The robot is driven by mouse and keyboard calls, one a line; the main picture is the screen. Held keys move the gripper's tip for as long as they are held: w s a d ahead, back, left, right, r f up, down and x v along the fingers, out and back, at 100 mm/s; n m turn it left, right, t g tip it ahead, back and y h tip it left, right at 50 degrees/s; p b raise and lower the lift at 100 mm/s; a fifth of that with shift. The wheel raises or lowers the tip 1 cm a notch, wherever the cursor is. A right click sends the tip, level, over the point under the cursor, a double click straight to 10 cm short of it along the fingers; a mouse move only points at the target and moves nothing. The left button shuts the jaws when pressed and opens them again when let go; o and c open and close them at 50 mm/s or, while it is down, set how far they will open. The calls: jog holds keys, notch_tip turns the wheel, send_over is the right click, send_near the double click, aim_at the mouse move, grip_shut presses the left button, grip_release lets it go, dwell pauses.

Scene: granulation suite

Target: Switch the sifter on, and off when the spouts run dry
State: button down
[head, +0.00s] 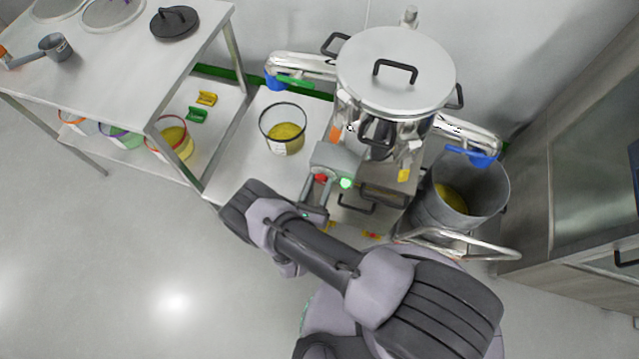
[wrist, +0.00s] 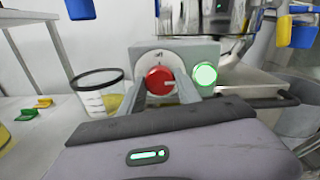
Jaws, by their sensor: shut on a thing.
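The sifter (head: 395,68) is a silver drum with a black-handled lid. Its grey control box (head: 335,160) has a red knob (wrist: 158,80) and a green lamp (wrist: 205,74), which glows. My gripper (wrist: 163,94) is shut on the red knob, one finger on each side. The left spout (head: 305,64) has a blue end (head: 275,81) above a clear tub (head: 283,143) holding yellow material. The right spout (head: 465,132) has a blue end (head: 480,158) above a grey bin (head: 470,215), also holding yellow material. I cannot tell whether anything falls from either spout.
A steel table (head: 110,75) at left carries a black lid (head: 174,23) and a scoop (head: 55,46). Its lower shelf holds several tubs and yellow and green clips (head: 198,115). A cabinet (head: 585,190) stands at right. The floor at lower left is clear.

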jog(key=shift+f, duration=0.1)
jog(key=n+b, duration=0.2)
jog(key=n, duration=0.1)
jog(key=shift+f, duration=0.1)
jog(key=n+b, duration=0.3)
jog(key=n, duration=0.2)
jog(key=shift+n, duration=0.3)
jog(key=n+b, duration=0.2)
jog(key=n, duration=0.2)
jog(key=shift+n, duration=0.3)
jog(key=shift+n+b, duration=0.6)
jog(key=shift+n, duration=1.6)
jog(key=c, duration=0.9)
grip_release()
jog(key=shift+o, duration=0.2)
